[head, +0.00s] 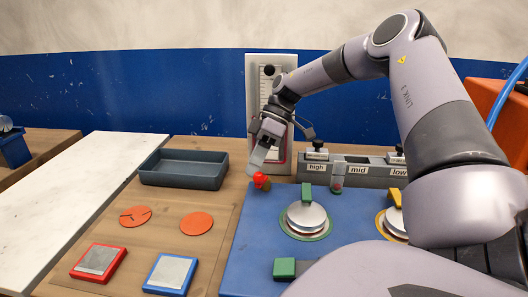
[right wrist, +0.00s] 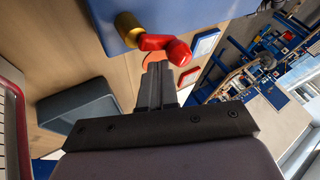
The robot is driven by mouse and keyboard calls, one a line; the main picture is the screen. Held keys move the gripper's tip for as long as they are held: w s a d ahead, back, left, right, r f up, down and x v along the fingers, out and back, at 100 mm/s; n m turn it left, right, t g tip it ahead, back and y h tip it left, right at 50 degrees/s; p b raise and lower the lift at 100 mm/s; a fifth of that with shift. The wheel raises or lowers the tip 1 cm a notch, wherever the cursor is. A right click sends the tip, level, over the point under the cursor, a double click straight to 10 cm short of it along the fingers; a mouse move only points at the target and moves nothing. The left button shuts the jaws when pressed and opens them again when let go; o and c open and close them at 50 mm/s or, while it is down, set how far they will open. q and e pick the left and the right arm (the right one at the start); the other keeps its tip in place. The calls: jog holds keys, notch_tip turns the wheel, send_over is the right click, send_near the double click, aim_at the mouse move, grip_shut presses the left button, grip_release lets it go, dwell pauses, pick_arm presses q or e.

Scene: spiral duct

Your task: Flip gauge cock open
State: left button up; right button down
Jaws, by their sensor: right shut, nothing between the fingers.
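The gauge cock is a small brass fitting (right wrist: 128,28) with a red lever (right wrist: 165,45), at the edge of the blue board. In the head view the red lever (head: 261,179) shows at the board's far left corner. My right gripper (head: 257,167) points down just above it. In the right wrist view its fingers (right wrist: 157,72) are together and empty, with their tips close to the red lever. I cannot tell whether they touch it. My left gripper is not in view.
The blue board (head: 252,230) carries round metal caps (head: 306,218). A white gauge panel (head: 255,85) stands behind the gripper. A grey tray (head: 183,170) and orange discs (head: 197,223) lie left.

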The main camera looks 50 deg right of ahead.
dwell(0.5)
notch_tip(320, 180, up, 20)
jog(key=shift+p, duration=0.35)
dwell(0.7)
